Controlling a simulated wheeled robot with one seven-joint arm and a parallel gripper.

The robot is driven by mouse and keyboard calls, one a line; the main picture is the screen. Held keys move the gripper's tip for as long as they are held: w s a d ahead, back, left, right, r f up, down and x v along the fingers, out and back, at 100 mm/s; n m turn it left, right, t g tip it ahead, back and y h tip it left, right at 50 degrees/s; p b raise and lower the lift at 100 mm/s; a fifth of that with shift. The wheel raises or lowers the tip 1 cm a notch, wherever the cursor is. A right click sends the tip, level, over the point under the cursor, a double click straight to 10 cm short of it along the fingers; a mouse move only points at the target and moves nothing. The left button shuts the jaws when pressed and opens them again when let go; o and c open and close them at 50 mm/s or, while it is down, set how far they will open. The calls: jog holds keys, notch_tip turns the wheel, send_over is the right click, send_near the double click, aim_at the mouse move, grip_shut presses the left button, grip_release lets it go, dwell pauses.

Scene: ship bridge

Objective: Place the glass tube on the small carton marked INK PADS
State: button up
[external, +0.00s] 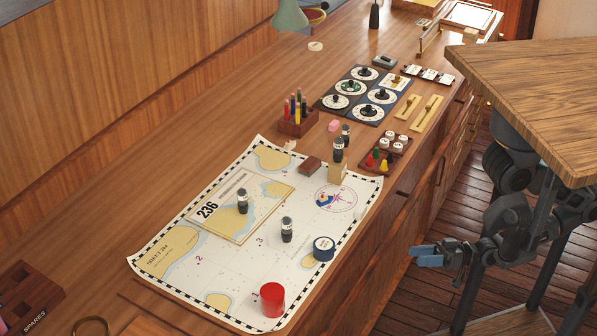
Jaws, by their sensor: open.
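Several small dark tubes with clear glass middles stand upright around the chart. One tube (242,202) is on the card marked 236, and another (287,229) is on the chart's middle. A third tube (338,150) appears to stand on a small tan carton (338,173) at the chart's far right edge. A fourth tube (346,133) is just behind it. I cannot read any lettering on the carton. My gripper (425,256), with blue fingers, is open and empty, off the counter's front edge, right of the chart and apart from all tubes.
A red cylinder (272,300) and a dark blue round tin (324,248) stand on the chart (190,265). A pencil holder (298,124), a small brown block (309,166) and a tray of pieces (385,152) are near the carton. A wooden tabletop (530,100) overhangs at right.

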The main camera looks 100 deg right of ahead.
jog(key=s+a+f+n+g+y, duration=0.3)
jog(key=s+f+n+g, duration=0.1)
jog(key=s+n, duration=0.2)
jog(key=shift+s+a, duration=0.2)
jog(key=shift+s, duration=0.3)
